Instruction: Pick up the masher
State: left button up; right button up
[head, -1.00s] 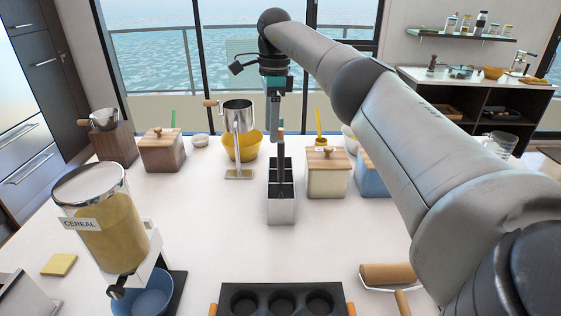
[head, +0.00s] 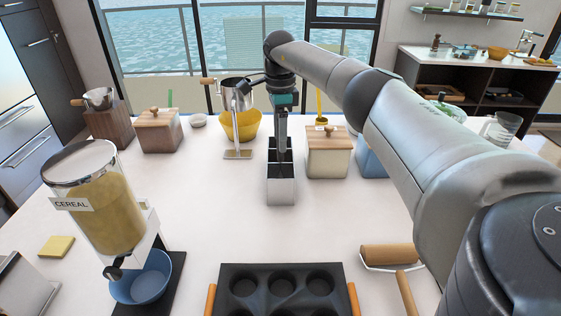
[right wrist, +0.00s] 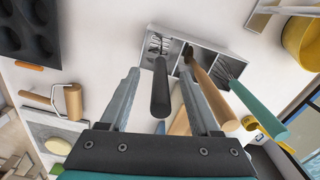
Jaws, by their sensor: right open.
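A utensil with a dark handle (right wrist: 160,88) and a wire head, which looks like the masher, stands in one compartment of a grey utensil holder (right wrist: 212,37). The holder (head: 281,190) stands mid-counter in the head view. My right gripper (right wrist: 160,76) is open over the holder, pointing down. In the right wrist view its fingers lie on either side of the dark handle; I cannot tell whether they touch it. In the head view the right gripper (head: 283,145) hides most of the utensils. My left gripper is not in view.
A wooden-handled utensil (right wrist: 212,88) and a teal-handled one (right wrist: 258,110) stand close beside it. A cream canister (head: 327,160) is right of the holder, and a metal pitcher on a stand (head: 237,95) is to its left. A muffin tin (head: 282,270) lies in front.

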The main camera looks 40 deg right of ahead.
aim_at(281, 158)
notch_tip(281, 158, down, 4)
jog(key=shift+d+r, duration=0.15)
jog(key=shift+r, duration=0.05)
grip_shut()
dwell(0.4)
